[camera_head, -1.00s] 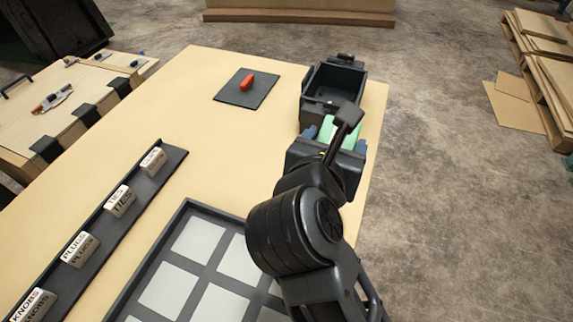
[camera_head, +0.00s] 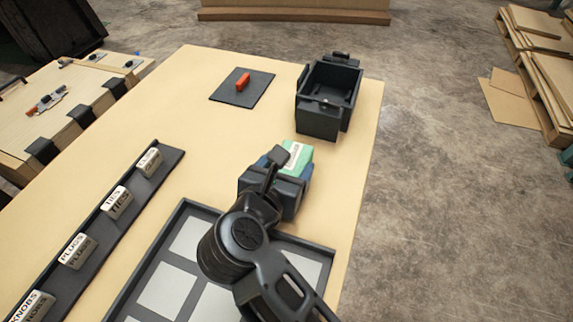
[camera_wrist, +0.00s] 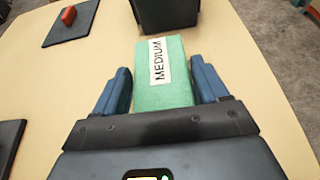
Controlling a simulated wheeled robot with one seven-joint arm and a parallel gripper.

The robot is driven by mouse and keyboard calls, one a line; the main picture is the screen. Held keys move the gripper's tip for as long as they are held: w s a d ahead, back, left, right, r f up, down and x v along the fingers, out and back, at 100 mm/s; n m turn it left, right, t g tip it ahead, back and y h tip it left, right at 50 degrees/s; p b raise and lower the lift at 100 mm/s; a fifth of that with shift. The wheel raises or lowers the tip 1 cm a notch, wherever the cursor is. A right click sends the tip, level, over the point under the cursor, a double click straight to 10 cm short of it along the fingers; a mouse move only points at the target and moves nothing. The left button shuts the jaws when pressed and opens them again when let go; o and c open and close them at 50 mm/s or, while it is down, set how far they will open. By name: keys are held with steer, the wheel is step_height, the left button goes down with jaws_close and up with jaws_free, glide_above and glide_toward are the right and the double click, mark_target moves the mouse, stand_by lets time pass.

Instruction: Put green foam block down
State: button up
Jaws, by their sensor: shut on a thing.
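The green foam block (camera_head: 299,156) is in my gripper (camera_head: 287,168), over the table between the black bin and the tray. In the wrist view the green foam block (camera_wrist: 163,90) has a white label reading "MEDIUM" and sits between the two blue fingers of my gripper (camera_wrist: 165,92). The gripper is shut on it. The block's near end is hidden by the gripper body. I cannot tell whether the block touches the table top.
A black open bin (camera_head: 322,121) stands beyond the block. A red object (camera_head: 243,81) lies on a dark mat (camera_head: 257,88). A dark-framed tray (camera_head: 318,263) with pale squares is nearer. A rack (camera_head: 101,236) of labelled blocks runs along the left. The table (camera_head: 213,137) is clear between.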

steer(key=shift+f, duration=0.1)
steer(key=o, duration=1)
steer(key=shift+s, duration=0.1)
steer(key=v, duration=1.2)
steer(key=shift+b, duration=0.3)
